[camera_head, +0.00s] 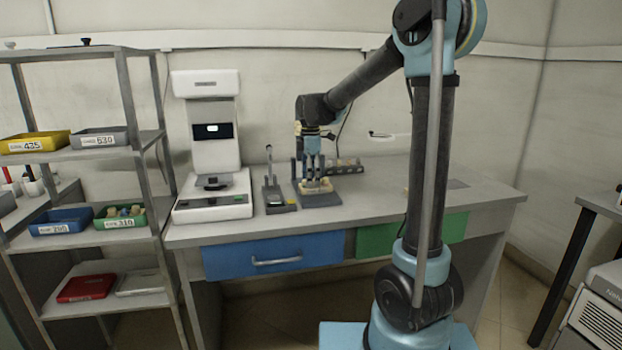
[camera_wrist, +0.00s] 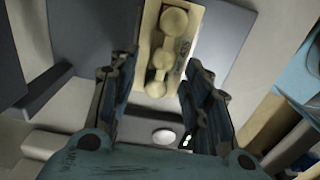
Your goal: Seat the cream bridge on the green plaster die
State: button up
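A cream block (camera_head: 318,187) sits on a dark grey stand (camera_head: 321,200) on the bench. In the wrist view the cream block (camera_wrist: 186,64) has dark marks on its side and a cream bridge-like piece (camera_wrist: 166,45) of rounded lobes joined in a row. My gripper (camera_head: 313,176) points down just above it; in the wrist view its two fingers (camera_wrist: 162,75) stand apart on either side of the near end. I see a gap by both fingers, so it looks open and empty. I cannot make out a green plaster die.
A small lever device (camera_head: 272,196) and a white machine (camera_head: 212,150) stand to the left. Shelves (camera_head: 130,155) with coloured bins are further left. The bench (camera_head: 385,205) is mostly clear at right.

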jog(key=shift+r, duration=0.1)
notch_tip(320, 180, up, 12)
dwell(0.7)
jog(key=s+d+f+m+t, duration=0.1)
jog(key=s+d+f+m, duration=0.35)
jog(key=s+d, duration=0.35)
jog(key=s+d+f+m, duration=0.3)
jog(key=s+d+m, duration=0.3)
jog(key=s+d, duration=0.25)
jog(key=s+d+f+m, duration=0.4)
jog(key=s+f+m, duration=0.1)
jog(key=s+f, duration=0.2)
jog(key=s+d+f+m+t, duration=0.1)
jog(key=s+d+f+m, duration=0.2)
jog(key=s+f+m, duration=0.2)
notch_tip(320, 180, down, 4)
jog(key=s, duration=0.2)
jog(key=shift+s+d, duration=0.3)
jog(key=shift+d, duration=0.05)
jog(key=shift+f+m, duration=0.1)
jog(key=shift+m, duration=0.15)
